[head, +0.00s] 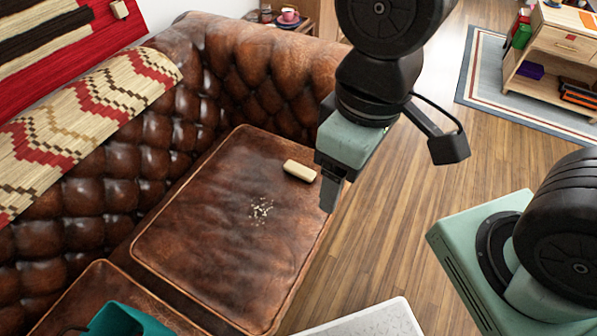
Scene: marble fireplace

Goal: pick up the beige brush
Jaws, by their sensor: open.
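The beige brush (300,170) is a small, pale, rounded block lying on the brown leather seat cushion (190,235), near its right edge. My gripper (328,192) points down just right of the brush, at the cushion's right side. It is open and I see nothing held in it. One dark finger shows clearly; the other is mostly hidden. A small gap shows between the brush and the gripper in the picture, but the gripper's height above the cushion is hard to tell.
Pale crumbs (261,209) lie mid-cushion. The tufted sofa back (130,150) rises behind, with a patterned throw (95,115) over it. A teal object (125,320) and a white surface (370,320) are at the bottom. Wooden floor (400,215) lies clear to the right; a shelf unit (560,50) stands beyond.

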